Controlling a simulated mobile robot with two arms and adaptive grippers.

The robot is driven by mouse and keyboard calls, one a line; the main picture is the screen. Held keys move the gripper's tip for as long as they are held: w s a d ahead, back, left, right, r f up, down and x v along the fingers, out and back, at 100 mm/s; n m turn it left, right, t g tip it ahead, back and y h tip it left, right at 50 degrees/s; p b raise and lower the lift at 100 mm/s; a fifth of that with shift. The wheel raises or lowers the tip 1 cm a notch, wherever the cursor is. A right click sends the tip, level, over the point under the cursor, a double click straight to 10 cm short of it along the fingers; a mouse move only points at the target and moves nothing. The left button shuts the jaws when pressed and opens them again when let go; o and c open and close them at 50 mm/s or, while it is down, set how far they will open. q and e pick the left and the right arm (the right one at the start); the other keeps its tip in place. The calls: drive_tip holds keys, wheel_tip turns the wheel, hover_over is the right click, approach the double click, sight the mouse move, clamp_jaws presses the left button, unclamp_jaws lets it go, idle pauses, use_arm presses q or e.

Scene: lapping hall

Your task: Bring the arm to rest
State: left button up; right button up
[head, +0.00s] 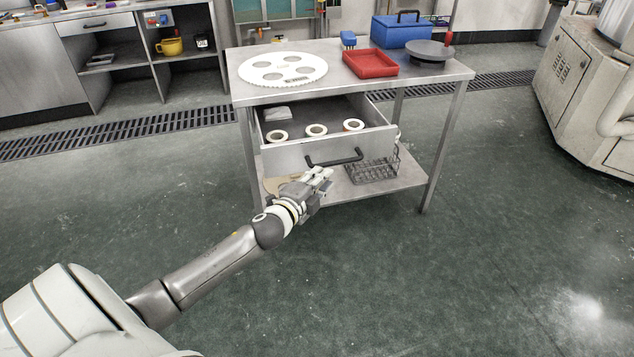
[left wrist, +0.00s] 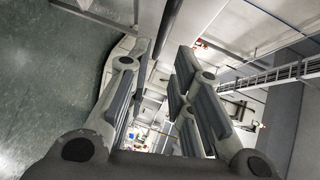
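My left gripper (head: 322,175) is stretched out in front of the open drawer (head: 290,157) of the steel table. It shows just below the black drawer handle (head: 335,159); I cannot tell for certain whether it touches it. In the left wrist view its fingers (left wrist: 160,95) stand apart with nothing between them. A dark bar, probably the handle, shows beyond the fingers in that view. My right gripper is in neither view.
The steel table (head: 330,50) bears a white perforated disc (head: 283,62), a red tray (head: 370,65), a blue box (head: 402,30) and a dark round plate (head: 429,51). The drawer holds several tape rolls (head: 316,130). A wire basket (head: 372,170) is on the lower shelf. The floor around is clear.

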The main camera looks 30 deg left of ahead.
use_arm(q)
drive_tip(key=shift+s+r, duration=0.1)
drive_tip(key=shift+s, duration=0.65)
